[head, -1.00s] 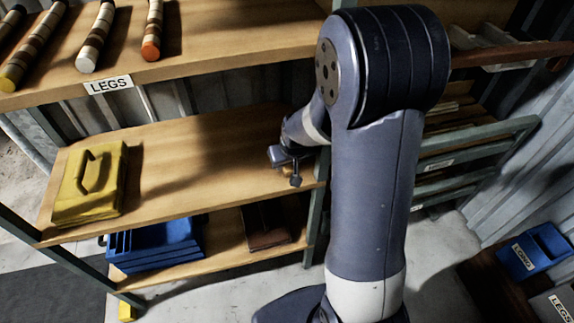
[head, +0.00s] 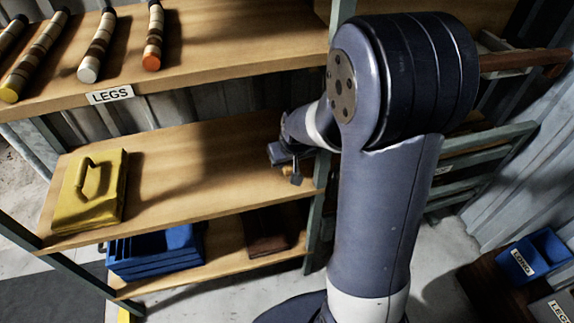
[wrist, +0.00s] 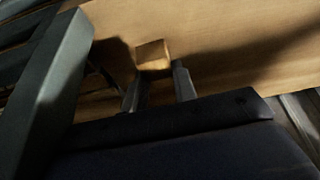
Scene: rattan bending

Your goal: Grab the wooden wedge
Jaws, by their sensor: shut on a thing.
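The wooden wedge (wrist: 153,56) is a small light-brown block in the wrist view. It sits at the tips of my gripper's two fingers (wrist: 157,80), which are shut on it. Behind it is the wooden middle shelf board (wrist: 225,65). In the head view my gripper (head: 287,172) is over the right end of that shelf, near the green upright. The wedge is mostly hidden there by the gripper. I cannot tell whether it still touches the board.
A yellow case (head: 85,205) stands at the shelf's left end; the board between is clear. Striped legs (head: 98,45) lie on the shelf above. Blue bins (head: 155,252) stand below. A green upright (head: 318,215) is close to my gripper. A labelled blue bin (head: 530,258) is at right.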

